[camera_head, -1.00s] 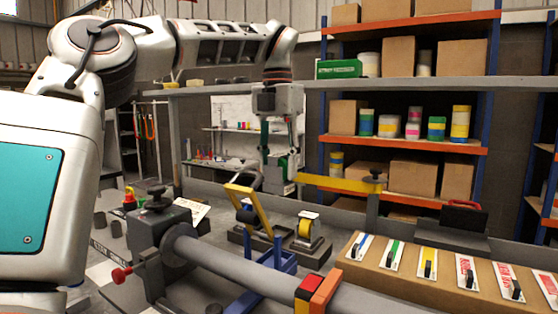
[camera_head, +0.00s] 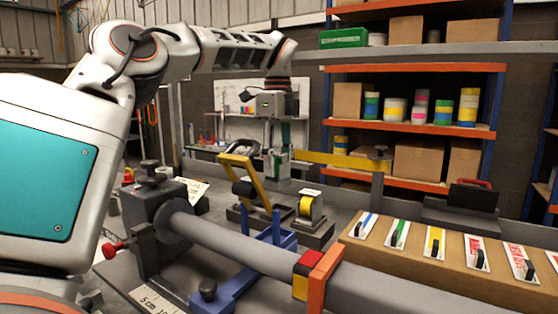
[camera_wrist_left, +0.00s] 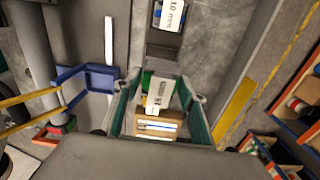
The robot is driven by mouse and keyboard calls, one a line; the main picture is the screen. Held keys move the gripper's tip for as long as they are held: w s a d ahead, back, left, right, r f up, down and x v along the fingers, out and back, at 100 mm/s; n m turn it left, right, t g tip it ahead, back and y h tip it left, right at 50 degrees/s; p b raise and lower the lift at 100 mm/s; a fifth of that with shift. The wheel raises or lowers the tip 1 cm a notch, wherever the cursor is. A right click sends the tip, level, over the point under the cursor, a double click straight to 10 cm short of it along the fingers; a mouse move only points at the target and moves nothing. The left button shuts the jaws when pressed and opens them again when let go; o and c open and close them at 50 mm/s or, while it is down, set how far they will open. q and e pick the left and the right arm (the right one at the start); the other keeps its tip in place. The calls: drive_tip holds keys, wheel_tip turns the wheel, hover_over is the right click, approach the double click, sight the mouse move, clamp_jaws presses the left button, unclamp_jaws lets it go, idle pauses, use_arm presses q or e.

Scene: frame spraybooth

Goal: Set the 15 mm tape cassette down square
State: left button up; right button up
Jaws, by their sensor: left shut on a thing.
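The tape cassette (camera_wrist_left: 158,126), a tan body with a white label partly too small to read, sits between the green fingers of my left gripper (camera_wrist_left: 158,112) in the left wrist view. The gripper is shut on it. In the head view my left gripper (camera_head: 284,136) points down, above and behind the bench items; the cassette is hard to make out there. A stand with yellow tape (camera_head: 311,207) is below and to the right of the gripper. Beyond the cassette in the wrist view is a grey holder with a "10 mm" label (camera_wrist_left: 173,14). My right gripper is not in view.
A grey tube (camera_head: 225,243) crosses the bench through a blue bracket (camera_head: 262,262). A yellow bar (camera_head: 342,160) stands right of the gripper. A cardboard box (camera_head: 455,269) with several colored tags lies at right. Shelving with cans and boxes stands behind.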

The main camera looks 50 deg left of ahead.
sight(278, 182)
use_arm(q)
drive_tip(key=shift+f, duration=0.85)
drive_tip(key=shift+f+b, duration=0.4)
drive_tip(key=shift+f, duration=0.4)
wheel_tip(278, 182, down, 2)
drive_tip(key=shift+f+b, duration=0.3)
drive_tip(key=shift+f, duration=0.15)
drive_tip(key=shift+a+f, duration=0.1)
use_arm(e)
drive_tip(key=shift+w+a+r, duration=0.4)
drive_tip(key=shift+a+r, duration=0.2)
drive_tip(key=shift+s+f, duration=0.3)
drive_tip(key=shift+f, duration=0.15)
use_arm(q)
drive_tip(key=shift+f+b, duration=0.35)
drive_tip(key=shift+f, duration=0.3)
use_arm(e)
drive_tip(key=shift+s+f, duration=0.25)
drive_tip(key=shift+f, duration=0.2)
use_arm(q)
drive_tip(key=shift+f, duration=0.2)
drive_tip(key=o, duration=1.2)
